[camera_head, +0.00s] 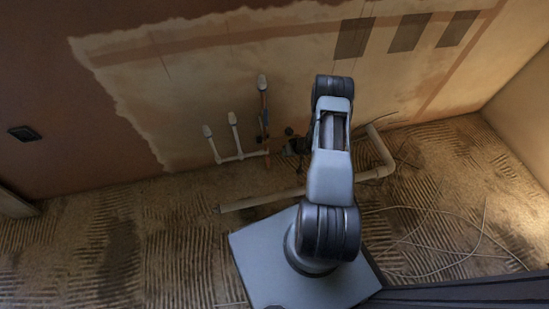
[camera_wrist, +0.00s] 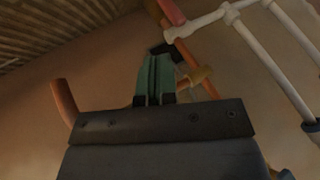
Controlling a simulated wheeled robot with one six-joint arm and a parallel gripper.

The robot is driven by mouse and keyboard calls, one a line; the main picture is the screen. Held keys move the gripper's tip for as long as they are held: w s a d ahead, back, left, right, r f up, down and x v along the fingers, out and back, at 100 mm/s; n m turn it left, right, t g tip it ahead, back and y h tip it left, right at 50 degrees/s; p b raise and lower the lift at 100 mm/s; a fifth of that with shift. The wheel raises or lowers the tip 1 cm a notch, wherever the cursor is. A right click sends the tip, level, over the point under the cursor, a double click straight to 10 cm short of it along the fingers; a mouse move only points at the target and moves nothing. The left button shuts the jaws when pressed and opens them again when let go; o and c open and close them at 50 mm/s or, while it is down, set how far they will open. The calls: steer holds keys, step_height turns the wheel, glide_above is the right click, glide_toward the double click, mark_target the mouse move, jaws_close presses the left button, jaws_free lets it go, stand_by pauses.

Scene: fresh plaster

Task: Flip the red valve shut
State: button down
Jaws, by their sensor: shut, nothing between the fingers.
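In the wrist view a pinkish-red piece (camera_wrist: 172,12) shows at the top edge, in line with an orange-brown pipe (camera_wrist: 184,50). I cannot tell whether this piece is the red valve's handle. A brass-coloured part (camera_wrist: 196,76) sticks out beside that pipe, just right of my gripper, partly hidden. My gripper (camera_wrist: 157,60) has its green fingers shut together, with nothing between them. Its tips are close to the pipe; I cannot tell whether they touch it. In the head view my gripper (camera_head: 297,146) is small and dark near the wall, right of the copper pipe (camera_head: 264,108).
White pipes with capped ends (camera_head: 235,135) stand against the wall left of the copper pipe. A larger pipe (camera_head: 262,201) lies on the ridged floor, and a pale cable (camera_head: 440,262) loops at right. In the wrist view an orange-brown stub (camera_wrist: 65,101) is left of my gripper.

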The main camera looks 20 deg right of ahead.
mark_target(268, 159)
steer(key=b+x, duration=0.5)
steer(key=x, duration=0.5)
steer(key=shift+r, duration=0.1)
stand_by(0.5)
